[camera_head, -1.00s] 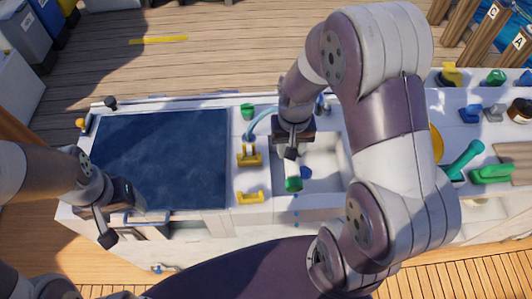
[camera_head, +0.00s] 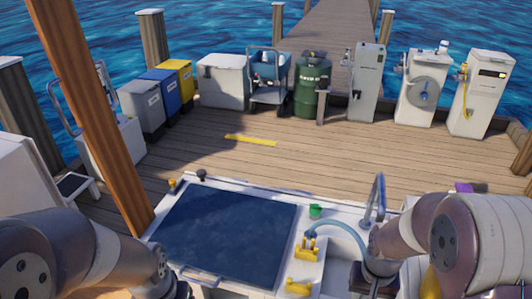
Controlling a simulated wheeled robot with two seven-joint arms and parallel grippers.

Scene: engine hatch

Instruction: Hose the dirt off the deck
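The wooden deck (camera_head: 330,160) spreads across the middle of the head view; I cannot make out distinct dirt on it. A white cabinet with a round grey reel (camera_head: 425,93) stands at the back right. Beside it is a white pedestal (camera_head: 487,100) with a yellow hose-like part (camera_head: 461,85) on its side. A light-blue curved tube (camera_head: 343,229) arches over the counter near my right wrist. My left gripper (camera_head: 178,291) is at the bottom edge by the dark hatch panel, mostly cut off. My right gripper (camera_head: 374,284) points down over the counter, its fingertips hidden.
A dark hatch panel (camera_head: 228,235) fills the counter's left part, with yellow clips (camera_head: 299,286) and a green cap (camera_head: 315,211) beside it. A wooden post (camera_head: 95,110) stands left. Bins (camera_head: 160,98), a cart (camera_head: 268,85) and a green barrel (camera_head: 311,88) line the far edge. The mid-deck is open.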

